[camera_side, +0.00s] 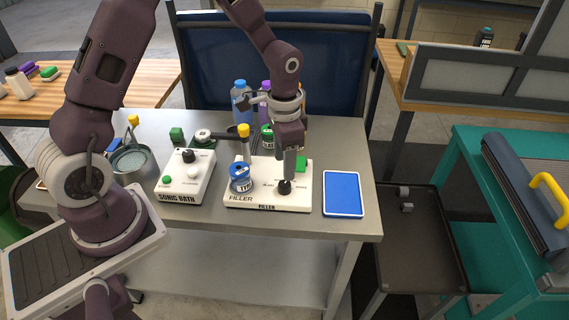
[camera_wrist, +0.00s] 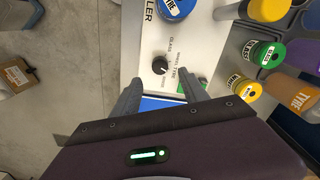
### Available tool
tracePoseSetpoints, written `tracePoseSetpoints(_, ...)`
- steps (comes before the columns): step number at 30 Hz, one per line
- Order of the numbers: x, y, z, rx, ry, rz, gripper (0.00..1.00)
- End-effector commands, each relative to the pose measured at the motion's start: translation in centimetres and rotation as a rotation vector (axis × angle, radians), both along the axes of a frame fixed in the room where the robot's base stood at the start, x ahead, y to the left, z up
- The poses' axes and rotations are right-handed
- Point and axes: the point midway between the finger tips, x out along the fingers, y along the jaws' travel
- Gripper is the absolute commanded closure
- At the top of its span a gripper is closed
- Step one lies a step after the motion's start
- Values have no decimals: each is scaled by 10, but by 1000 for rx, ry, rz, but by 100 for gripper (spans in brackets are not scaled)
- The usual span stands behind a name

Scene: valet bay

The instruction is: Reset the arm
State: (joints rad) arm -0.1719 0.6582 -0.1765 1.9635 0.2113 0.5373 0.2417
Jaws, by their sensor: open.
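My gripper (camera_side: 287,165) is over the right half of the white filler machine (camera_side: 238,203), with its fingers pointing down close to the black knob (camera_side: 284,187). In the wrist view my gripper (camera_wrist: 160,95) is open, its two grey fingers apart, with nothing between them. The knob (camera_wrist: 160,65) lies just beyond the fingertips in that view, and I cannot tell if a finger touches it. A blue-lidded bottle (camera_side: 240,178) stands on the left part of the filler, under its yellow-topped spout (camera_side: 243,131).
A sonic bath machine (camera_side: 186,178) stands left of the filler, and a blue tray (camera_side: 343,194) lies right of it. Several bottles, one of them blue (camera_side: 241,100), stand behind. A grey cart (camera_side: 420,240) is right of the table. The table's front edge is clear.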

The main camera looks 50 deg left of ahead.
Motion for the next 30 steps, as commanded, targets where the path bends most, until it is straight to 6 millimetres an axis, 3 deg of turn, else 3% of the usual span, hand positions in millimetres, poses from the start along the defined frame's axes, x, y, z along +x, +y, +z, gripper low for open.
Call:
tracePoseSetpoints(4, -1, 1, 13, 8, -16, 8, 48)
tracePoseSetpoints(5, -3, 1, 24, 15, -31, 16, 48)
tracePoseSetpoints(8, -22, 2, 84, 45, -112, 69, 48)
tracePoseSetpoints(9, -36, 1, 110, 53, -150, 101, 48)
tracePoseSetpoints(12, -81, -2, 166, 53, -247, 184, 48)
tracePoseSetpoints(15, -131, -7, 201, 22, -340, 264, 48)
tracePoseSetpoints(18, -174, -12, 217, -26, -413, 326, 48)
tracePoseSetpoints(21, -202, -16, 221, -69, -460, 365, 48)
tracePoseSetpoints(24, -215, -18, 221, -94, -480, 382, 48)
tracePoseSetpoints(30, -218, -18, 221, -98, -483, 386, 48)
